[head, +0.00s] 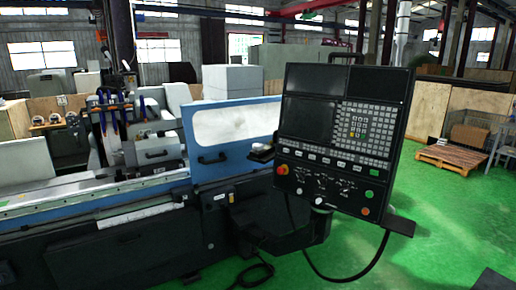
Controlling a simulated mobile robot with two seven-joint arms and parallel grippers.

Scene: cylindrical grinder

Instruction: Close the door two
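The cylindrical grinder's blue door (201,171) has a pale window (236,124) and a dark bar handle (212,158) low on its left part. It stands at the middle of the head view, to the right of an open stretch that shows the wheel-head area (150,148) and the bed (95,187). The control panel hides the door's right end. I cannot tell which door is called door two; this is the only door I make out clearly. Neither of my grippers is in view.
The black control panel (345,135) stands in front at right on an arm, with a cable (340,278) hanging to the floor. Green floor (440,235) lies clear at right. A wooden pallet (452,157) and a wire crate (478,130) stand farther back.

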